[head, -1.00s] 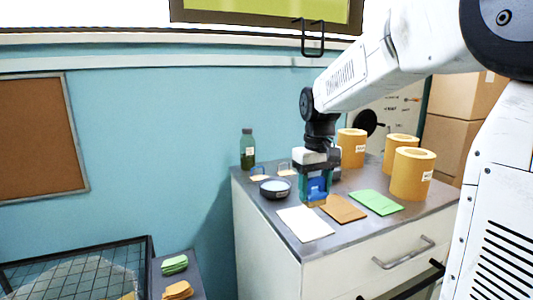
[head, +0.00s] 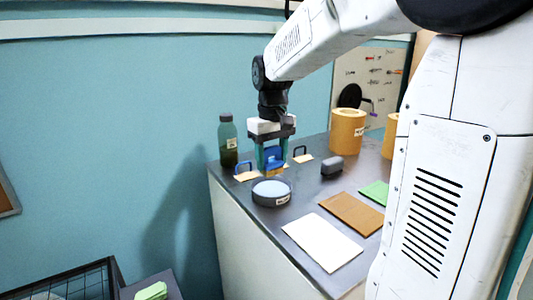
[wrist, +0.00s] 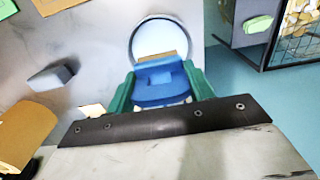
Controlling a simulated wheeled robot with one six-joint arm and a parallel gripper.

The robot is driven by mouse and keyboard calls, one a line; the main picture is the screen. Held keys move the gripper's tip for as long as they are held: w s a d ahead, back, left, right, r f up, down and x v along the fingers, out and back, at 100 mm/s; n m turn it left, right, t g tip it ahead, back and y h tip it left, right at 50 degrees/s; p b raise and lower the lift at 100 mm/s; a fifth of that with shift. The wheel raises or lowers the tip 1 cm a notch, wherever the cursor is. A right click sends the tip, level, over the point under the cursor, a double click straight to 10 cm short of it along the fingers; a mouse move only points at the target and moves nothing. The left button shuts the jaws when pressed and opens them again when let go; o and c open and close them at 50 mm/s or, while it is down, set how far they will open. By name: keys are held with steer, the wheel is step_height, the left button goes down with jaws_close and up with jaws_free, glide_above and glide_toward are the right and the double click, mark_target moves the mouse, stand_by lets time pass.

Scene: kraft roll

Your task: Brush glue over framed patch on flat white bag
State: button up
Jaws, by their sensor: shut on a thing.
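My gripper (head: 271,165) is shut on a blue brush (head: 274,157) with a tan lower end. It hangs just behind the dark glue bowl (head: 271,198), which holds pale glue. In the wrist view the blue brush (wrist: 160,82) sits between the green fingers, and its lower end overlaps the bowl (wrist: 135,45); I cannot tell whether it touches the glue. The flat white bag (head: 322,243) lies on the counter in front of the bowl, apart from the gripper. I cannot make out a framed patch on it.
A brown bag (head: 352,212) and a green bag (head: 375,192) lie right of the white one. A grey block (head: 332,166), small looped stands (head: 302,156), a green bottle (head: 228,140) and a kraft roll (head: 347,130) stand on the counter (head: 300,196).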

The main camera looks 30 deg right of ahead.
steer(key=shift+f, duration=2.9)
steer(key=shift+s+f, duration=0.1)
steer(key=shift+f, duration=0.5)
steer(key=shift+r, duration=3.55)
